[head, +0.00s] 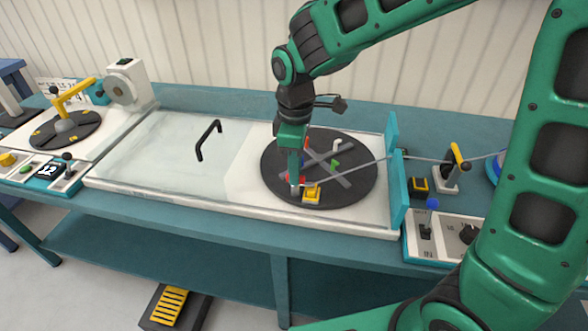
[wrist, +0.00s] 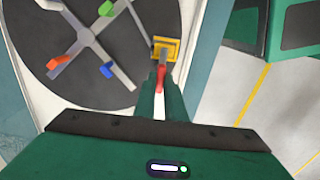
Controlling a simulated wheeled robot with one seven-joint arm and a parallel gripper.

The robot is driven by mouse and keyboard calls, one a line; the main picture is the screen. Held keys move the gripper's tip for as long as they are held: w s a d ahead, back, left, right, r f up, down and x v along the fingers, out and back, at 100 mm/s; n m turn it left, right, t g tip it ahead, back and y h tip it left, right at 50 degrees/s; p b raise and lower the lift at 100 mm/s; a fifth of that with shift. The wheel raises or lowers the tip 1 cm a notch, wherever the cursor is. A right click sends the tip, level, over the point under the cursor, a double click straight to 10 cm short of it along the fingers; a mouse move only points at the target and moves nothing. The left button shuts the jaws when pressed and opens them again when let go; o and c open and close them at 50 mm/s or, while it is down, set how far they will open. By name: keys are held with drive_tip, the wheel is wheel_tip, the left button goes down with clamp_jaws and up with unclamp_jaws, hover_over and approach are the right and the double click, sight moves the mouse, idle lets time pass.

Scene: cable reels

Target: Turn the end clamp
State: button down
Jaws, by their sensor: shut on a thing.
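The dark reel disc (head: 362,190) lies flat on the white bench top, with a grey cross on it. The end clamp is a yellow block (head: 312,193) at the disc's near edge; it also shows in the wrist view (wrist: 177,49). A red lever (wrist: 161,78) shows beside the block, between my fingers. My gripper (head: 294,188) points down at the disc's near edge and is shut on this red lever; its fingers also show in the wrist view (wrist: 160,92). A grey cable (head: 355,168) runs from the right towards the clamp; its end is hidden near my fingers.
Red (wrist: 60,64), blue (wrist: 106,71) and green (wrist: 106,8) pegs stand on the cross. A teal upright plate (head: 397,190) stands right of the disc. A clear cover with a black handle (head: 207,140) lies left. A yellow-handled lever (head: 457,155) stands farther right.

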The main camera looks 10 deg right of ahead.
drive_tip(key=shift+w+d+r, duration=0.1)
drive_tip(key=shift+w, duration=0.05)
drive_tip(key=c, duration=1.8)
unclamp_jaws()
wheel_tip(320, 180, up, 11)
drive_tip(key=shift+f, duration=0.2)
drive_tip(key=s+d+f+m, duration=0.1)
drive_tip(key=s+d+m, duration=0.45)
drive_tip(key=d, duration=0.55)
drive_tip(key=s+d+f+m, duration=0.1)
drive_tip(key=s+d+m, duration=0.4)
drive_tip(key=d, duration=0.6)
drive_tip(key=s+d+f+m, duration=0.1)
drive_tip(key=s+d+m, duration=0.1)
drive_tip(key=s+m, duration=0.1)
drive_tip(key=s+d+f+m, duration=0.1)
drive_tip(key=s+d+m, duration=0.2)
drive_tip(key=s, duration=0.2)
drive_tip(key=s+d+f+m, duration=0.2)
drive_tip(key=s+d+m, duration=0.1)
drive_tip(key=s, duration=0.1)
drive_tip(key=shift+f+m, duration=0.1)
drive_tip(key=shift+m, duration=0.25)
